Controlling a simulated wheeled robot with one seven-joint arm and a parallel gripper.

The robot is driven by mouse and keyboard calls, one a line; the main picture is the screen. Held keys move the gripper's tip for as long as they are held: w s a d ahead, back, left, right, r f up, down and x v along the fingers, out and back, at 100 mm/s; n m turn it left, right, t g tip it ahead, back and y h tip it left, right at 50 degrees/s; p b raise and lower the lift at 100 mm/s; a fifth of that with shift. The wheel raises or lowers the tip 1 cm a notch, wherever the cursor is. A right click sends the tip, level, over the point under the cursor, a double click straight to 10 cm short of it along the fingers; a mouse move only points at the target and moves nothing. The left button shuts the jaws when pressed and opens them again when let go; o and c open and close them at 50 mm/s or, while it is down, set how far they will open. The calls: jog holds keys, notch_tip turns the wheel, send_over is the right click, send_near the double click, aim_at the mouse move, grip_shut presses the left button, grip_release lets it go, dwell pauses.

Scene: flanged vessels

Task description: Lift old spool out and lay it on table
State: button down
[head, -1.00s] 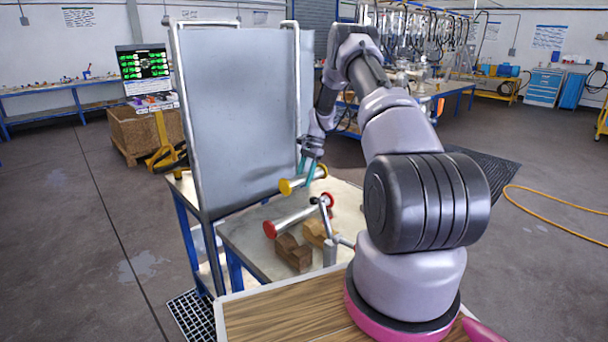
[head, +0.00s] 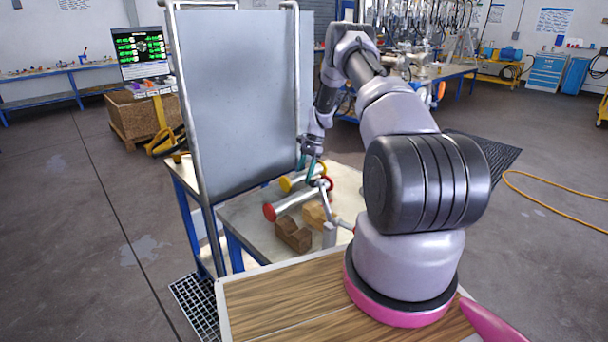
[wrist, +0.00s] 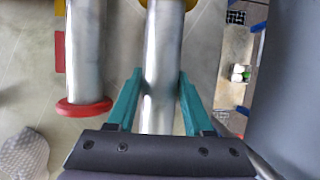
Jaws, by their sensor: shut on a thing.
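A metal spool with yellow ends (head: 287,183) is in my gripper (head: 309,174). In the wrist view its silver tube (wrist: 160,70) runs up between the teal fingers (wrist: 157,105), which are shut on it. The spool lies crosswise above or on the grey table top (head: 245,225); I cannot tell whether it touches. A second spool with red ends (head: 269,212) lies beside it, nearer the robot body and roughly parallel. In the wrist view the red-ended spool (wrist: 86,45) is to the left, with a gap between the tubes.
Wooden blocks (head: 293,236) stand on the table in front of the red-ended spool. A grey post (head: 329,235) with a rod stands to their right. A tall grey panel (head: 235,100) on a frame rises at the table's left side.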

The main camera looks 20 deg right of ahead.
jog(key=shift+f, duration=0.3)
dwell(0.5)
jog(key=shift+c, duration=1.1)
grip_release()
jog(key=v, duration=1.1)
jog(key=s+a+r+n+t+h, duration=0.1)
jog(key=s+a+r+n, duration=0.2)
jog(key=r, duration=0.7)
jog(key=s+a+r+t, duration=0.1)
jog(key=s+a+r, duration=0.3)
jog(key=r, duration=0.7)
jog(key=s+a+r+n+t+h, duration=0.1)
jog(key=s+a+r+n+t, duration=0.1)
jog(key=s+r, duration=0.6)
jog(key=s+a+r+n+t, duration=0.2)
jog(key=s+a+r, duration=0.2)
jog(key=s+r, duration=0.6)
jog(key=s+a+n+t, duration=0.2)
jog(key=s, duration=1.4)
jog(key=shift+a+f+t, duration=0.2)
jog(key=shift+f+t, duration=0.1)
jog(key=shift+t, duration=0.1)
